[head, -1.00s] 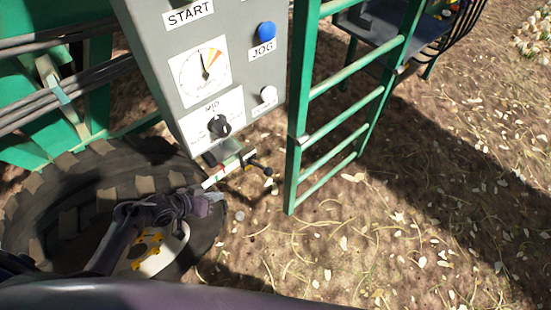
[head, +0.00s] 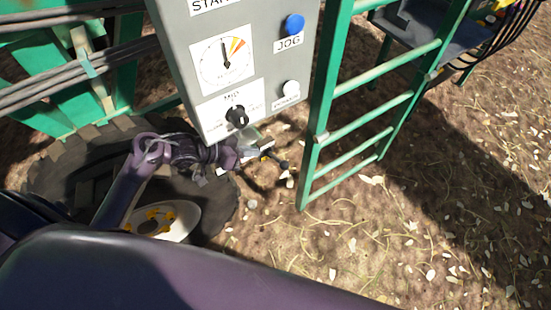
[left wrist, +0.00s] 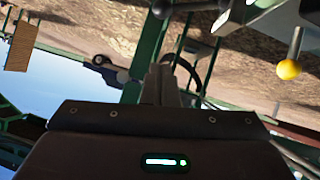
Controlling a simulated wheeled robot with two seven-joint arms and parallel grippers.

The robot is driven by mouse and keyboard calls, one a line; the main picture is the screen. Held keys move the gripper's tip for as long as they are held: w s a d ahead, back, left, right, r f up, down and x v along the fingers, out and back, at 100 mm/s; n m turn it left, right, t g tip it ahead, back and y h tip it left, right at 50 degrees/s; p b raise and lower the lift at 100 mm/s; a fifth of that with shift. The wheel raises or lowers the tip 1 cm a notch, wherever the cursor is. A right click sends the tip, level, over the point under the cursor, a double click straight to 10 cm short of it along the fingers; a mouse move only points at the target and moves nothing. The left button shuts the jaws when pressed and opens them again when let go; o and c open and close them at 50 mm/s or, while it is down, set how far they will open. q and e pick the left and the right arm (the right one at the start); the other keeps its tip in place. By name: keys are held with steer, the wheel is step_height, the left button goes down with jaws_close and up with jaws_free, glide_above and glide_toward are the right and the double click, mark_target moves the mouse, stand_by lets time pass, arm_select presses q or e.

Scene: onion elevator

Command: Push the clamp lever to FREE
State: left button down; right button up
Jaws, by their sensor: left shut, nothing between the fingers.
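Below the grey control box, a small bracket with a pale plate and short rods (head: 263,149) sticks out. A dark-knobbed rod (head: 284,164) points right from it. In the left wrist view a grey rod ends in a yellow ball (left wrist: 289,69) at the upper right, apart from my fingers; it may be the clamp lever. No FREE marking is readable. My left gripper (head: 240,154) is just left of the bracket, under the box; contact cannot be told. In the left wrist view its fingers (left wrist: 159,84) are together and empty. My right gripper is out of view.
The grey control box (head: 187,72) is just above my left gripper, with a black selector knob (head: 237,116) and a blue JOG button (head: 293,25). A green ladder (head: 322,130) stands to the right. A big tyre (head: 60,175) is below left. The ground at lower right is open.

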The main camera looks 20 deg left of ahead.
mark_target(276, 160)
arm_select(q)
steer(key=shift+w+d+f, duration=0.75)
steer(key=shift+d+f, duration=0.2)
steer(key=shift+f, duration=0.35)
steer(key=shift+w+d+f, duration=0.7)
steer(key=shift+d+f, duration=0.3)
steer(key=shift+f, duration=0.35)
steer(key=shift+w+d+f, duration=0.75)
steer(key=shift+d+f, duration=0.2)
steer(key=shift+f, duration=0.35)
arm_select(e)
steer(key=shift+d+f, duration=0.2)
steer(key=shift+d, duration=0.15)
arm_select(q)
steer(key=shift+f+b, duration=0.1)
steer(key=shift+b, duration=0.2)
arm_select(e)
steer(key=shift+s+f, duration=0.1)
